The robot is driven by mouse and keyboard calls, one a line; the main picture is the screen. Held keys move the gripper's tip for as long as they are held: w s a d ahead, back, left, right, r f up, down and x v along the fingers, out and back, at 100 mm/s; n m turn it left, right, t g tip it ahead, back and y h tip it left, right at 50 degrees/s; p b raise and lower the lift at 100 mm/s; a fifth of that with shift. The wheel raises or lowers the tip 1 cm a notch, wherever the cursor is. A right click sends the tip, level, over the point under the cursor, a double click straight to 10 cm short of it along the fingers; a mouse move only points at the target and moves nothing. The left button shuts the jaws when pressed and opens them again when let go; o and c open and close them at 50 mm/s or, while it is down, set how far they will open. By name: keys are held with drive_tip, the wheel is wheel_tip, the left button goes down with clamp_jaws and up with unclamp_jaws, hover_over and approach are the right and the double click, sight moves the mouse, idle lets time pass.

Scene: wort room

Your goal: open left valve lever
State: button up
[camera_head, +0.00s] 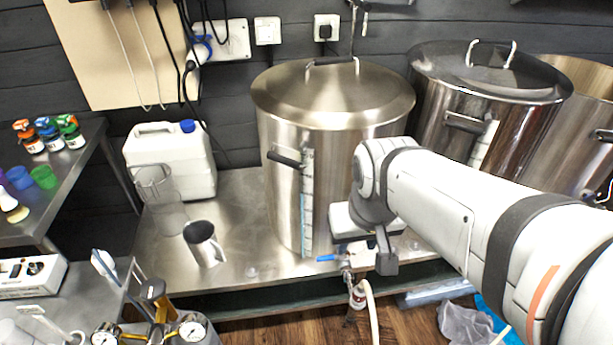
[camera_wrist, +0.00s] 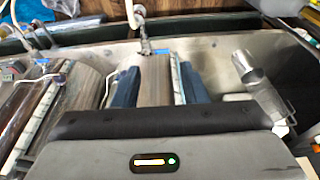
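The left kettle (camera_head: 285,215) is a tall lidded steel pot on the steel bench. At its foot is a valve (camera_head: 347,272) with a hose below it. The valve's blue lever (camera_head: 327,258) points sideways to the left. The lever (camera_wrist: 158,52) also shows small in the wrist view, beyond the fingers. My gripper (camera_head: 385,258) is in front of the kettle's right side, above and right of the valve, partly hidden by my wrist. In the wrist view my gripper (camera_wrist: 158,85) has two dark blue fingers spread apart, with nothing held between them. It appears clear of the lever.
A second lidded kettle (camera_head: 490,85) stands at right; my arm hides its lower part. A metal mug (camera_head: 203,243), a clear jug (camera_head: 165,200) and a white canister (camera_head: 170,160) stand left of the left kettle. Gauges (camera_head: 192,330) are at front left.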

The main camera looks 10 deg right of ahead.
drive_tip(key=shift+o, duration=0.8)
drive_tip(key=shift+w+f, duration=0.25)
drive_tip(key=shift+f, duration=0.1)
drive_tip(key=o, duration=0.6)
drive_tip(key=shift+g, duration=0.6)
drive_tip(key=w+f+b, duration=0.4)
drive_tip(key=f, duration=0.1)
drive_tip(key=w+f+b, duration=0.4)
drive_tip(key=w, duration=0.1)
drive_tip(key=shift+a+f+b, duration=0.15)
drive_tip(key=shift+f+b, duration=0.2)
drive_tip(key=shift+b, duration=0.05)
drive_tip(key=g+b, duration=0.1)
drive_tip(key=b, duration=0.7)
hover_over(326, 257)
drive_tip(key=s, duration=0.1)
wheel_tip(326, 257, down, 15)
drive_tip(key=f, duration=0.3)
drive_tip(key=f+b, duration=0.1)
drive_tip(key=f, duration=0.2)
drive_tip(key=w+f+b, duration=0.1)
drive_tip(key=f, duration=0.2)
drive_tip(key=shift+f, duration=0.15)
drive_tip(key=shift+c, duration=0.4)
